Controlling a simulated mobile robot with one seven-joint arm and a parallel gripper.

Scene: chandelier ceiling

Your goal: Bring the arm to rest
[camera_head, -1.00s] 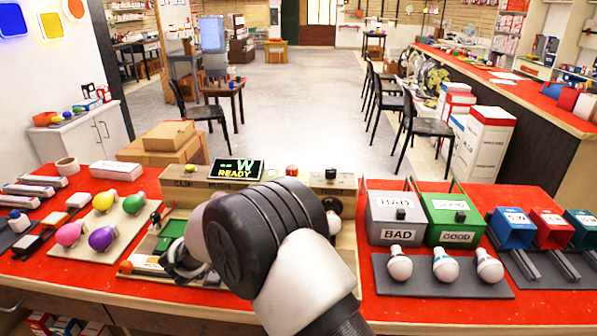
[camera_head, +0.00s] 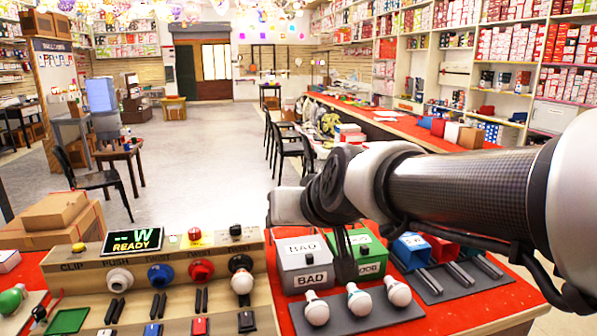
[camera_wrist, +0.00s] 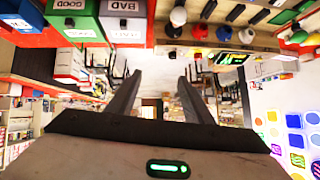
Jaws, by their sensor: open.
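My arm (camera_head: 450,190) reaches in from the right edge of the head view, above the right part of the red bench. Its dark end hangs in front of the grey BAD box (camera_head: 305,262) and the green GOOD box (camera_head: 372,262). My gripper (camera_wrist: 160,82) shows in the wrist view with its two dark fingers apart and nothing between them. That view is upside down, with the bench along its top and the room beyond the fingers.
The socket panel (camera_head: 95,262) with a READY display (camera_head: 132,241) stands at left; a white bulb (camera_head: 242,283) is at its right socket. Three bulbs lie on a grey mat (camera_head: 385,318). Blue (camera_head: 411,248) and red (camera_head: 442,250) bins stand right.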

